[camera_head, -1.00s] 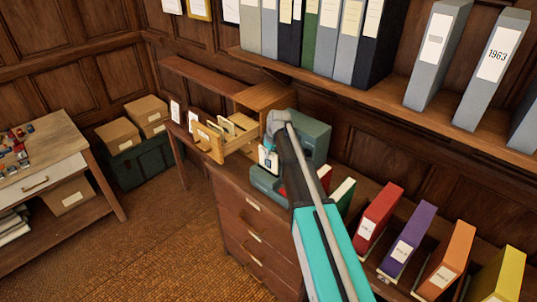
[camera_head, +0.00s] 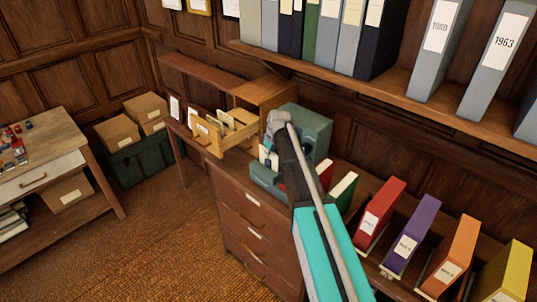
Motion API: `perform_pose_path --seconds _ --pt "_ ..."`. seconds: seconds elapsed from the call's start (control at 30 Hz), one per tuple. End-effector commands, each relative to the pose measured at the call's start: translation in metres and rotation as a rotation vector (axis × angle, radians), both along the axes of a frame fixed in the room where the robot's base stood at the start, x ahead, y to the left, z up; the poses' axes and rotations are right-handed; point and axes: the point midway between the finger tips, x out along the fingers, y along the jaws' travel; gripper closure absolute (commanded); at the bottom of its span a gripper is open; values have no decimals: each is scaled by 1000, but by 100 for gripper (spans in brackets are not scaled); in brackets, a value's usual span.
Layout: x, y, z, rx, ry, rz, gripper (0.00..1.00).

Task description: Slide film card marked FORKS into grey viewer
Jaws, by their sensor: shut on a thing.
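The viewer (camera_head: 313,130) is a grey-green box on top of the wooden cabinet, with a lower front part (camera_head: 263,178) jutting toward the left. My gripper (camera_head: 270,147) is in front of the viewer, above that lower part. It is shut on a small white card (camera_head: 263,155), held upright. The card's marking cannot be read, and my arm hides part of the viewer. I cannot tell whether the card's lower edge touches the viewer.
An open wooden box (camera_head: 212,140) with several cards stands left of the viewer. Coloured binders (camera_head: 378,215) line the cabinet to the right. A shelf of binders (camera_head: 400,92) hangs above. A side table (camera_head: 50,150) stands at the far left, with open floor between.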

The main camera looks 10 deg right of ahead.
Motion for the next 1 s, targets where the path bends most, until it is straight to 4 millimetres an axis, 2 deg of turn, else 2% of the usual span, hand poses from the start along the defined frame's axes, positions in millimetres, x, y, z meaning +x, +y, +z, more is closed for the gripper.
perform_pose_path --seconds 1.0 --pt "0 -1 -14 0 0 -1 100"
